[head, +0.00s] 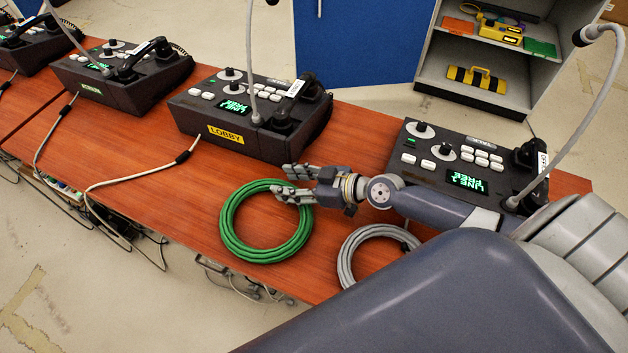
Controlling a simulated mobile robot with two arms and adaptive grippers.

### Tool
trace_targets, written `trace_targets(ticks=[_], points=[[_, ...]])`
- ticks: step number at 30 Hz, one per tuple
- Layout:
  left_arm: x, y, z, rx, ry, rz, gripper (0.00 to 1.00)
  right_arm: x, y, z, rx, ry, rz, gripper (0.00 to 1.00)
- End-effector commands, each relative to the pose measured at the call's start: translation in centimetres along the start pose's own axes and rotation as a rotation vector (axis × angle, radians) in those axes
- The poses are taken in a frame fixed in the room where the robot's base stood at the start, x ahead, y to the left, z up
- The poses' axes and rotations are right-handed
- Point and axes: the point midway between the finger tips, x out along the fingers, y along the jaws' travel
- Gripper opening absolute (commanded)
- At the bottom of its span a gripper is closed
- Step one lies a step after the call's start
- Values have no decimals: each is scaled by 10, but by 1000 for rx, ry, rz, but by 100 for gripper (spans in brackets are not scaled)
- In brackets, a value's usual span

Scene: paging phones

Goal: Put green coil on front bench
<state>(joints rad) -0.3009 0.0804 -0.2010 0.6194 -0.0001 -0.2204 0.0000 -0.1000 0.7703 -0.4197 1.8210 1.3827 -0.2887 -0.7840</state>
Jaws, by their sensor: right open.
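The green coil (230,240) lies flat on the reddish wooden bench (190,205), near its front edge. My right gripper (277,184) comes in from the right, with its open fingers over the coil's upper right part. I cannot tell whether the fingers touch the coil. My left gripper is out of view. Which bench is the front one cannot be told from this view.
A grey coil (347,262) lies right of the green one, partly hidden by my body. Paging phones line the bench, including the LOBBY phone (250,117) and a right-hand phone (455,165). A grey shelf (430,72) and a blue panel (360,40) stand behind.

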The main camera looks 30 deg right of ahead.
Motion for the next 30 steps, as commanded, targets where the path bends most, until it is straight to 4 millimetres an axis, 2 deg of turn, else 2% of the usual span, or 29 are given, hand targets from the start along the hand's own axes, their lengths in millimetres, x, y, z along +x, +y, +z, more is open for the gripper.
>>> trace_targets(ticks=[6, 12, 19, 30], points=[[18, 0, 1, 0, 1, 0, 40, -43, 1, 6, -2, -4, 1, 45], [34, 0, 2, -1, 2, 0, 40, -71, 2, 6, 1, -3, 3, 45], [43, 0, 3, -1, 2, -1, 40, -86, 1, 3, 1, 0, 2, 45], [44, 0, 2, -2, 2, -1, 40, -89, 0, 0, 1, 2, 0, 45]])
